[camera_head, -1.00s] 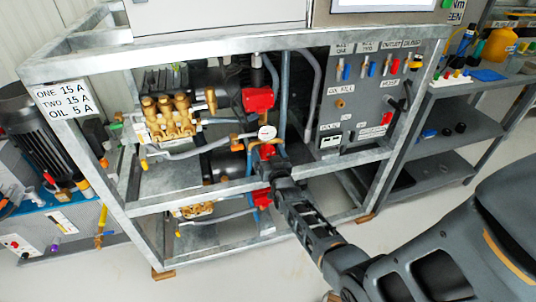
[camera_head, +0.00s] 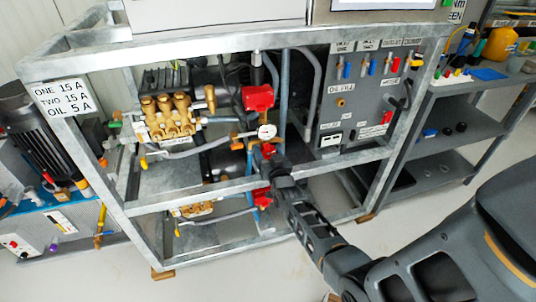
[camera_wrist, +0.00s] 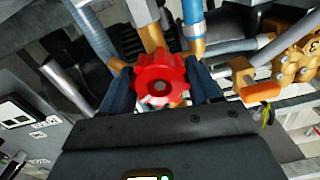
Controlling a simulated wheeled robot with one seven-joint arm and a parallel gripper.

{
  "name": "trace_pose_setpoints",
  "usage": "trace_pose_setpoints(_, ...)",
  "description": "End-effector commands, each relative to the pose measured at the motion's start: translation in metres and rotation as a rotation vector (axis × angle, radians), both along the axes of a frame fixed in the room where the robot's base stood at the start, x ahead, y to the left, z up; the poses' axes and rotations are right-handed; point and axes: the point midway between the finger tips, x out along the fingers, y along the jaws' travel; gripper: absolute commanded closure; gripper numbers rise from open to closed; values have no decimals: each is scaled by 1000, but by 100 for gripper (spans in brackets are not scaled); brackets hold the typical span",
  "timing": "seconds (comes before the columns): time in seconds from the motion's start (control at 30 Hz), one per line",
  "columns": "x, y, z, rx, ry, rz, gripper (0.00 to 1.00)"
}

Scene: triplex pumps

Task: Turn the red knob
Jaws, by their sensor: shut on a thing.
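The red knob (camera_wrist: 160,80) is a round, lobed handwheel on a brass fitting (camera_wrist: 150,38), seen close up in the wrist view. My gripper (camera_wrist: 163,88) has one dark finger on each side of the knob and is shut on it. In the head view, my gripper (camera_head: 268,160) reaches into the metal frame just below a round white gauge. Only a small part of the red knob (camera_head: 267,149) shows there; my gripper and wrist hide the rest.
A grey frame rail (camera_head: 215,190) runs across just below my gripper. Red box-like parts (camera_head: 258,98) sit above it. A brass pump (camera_head: 168,118) stands to the left. A grey control panel (camera_head: 345,112) is to the right. Blue pipes (camera_wrist: 193,22) flank the knob.

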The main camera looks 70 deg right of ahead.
Motion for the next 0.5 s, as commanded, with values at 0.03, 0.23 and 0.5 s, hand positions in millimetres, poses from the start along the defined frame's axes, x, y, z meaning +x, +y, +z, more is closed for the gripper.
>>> trace_pose_setpoints(0.03,0,0,-2,17,-23,1,68)
trace_pose_setpoints(0.23,0,0,-3,113,-136,2,68)
trace_pose_setpoints(0.5,0,0,-3,251,-297,0,68)
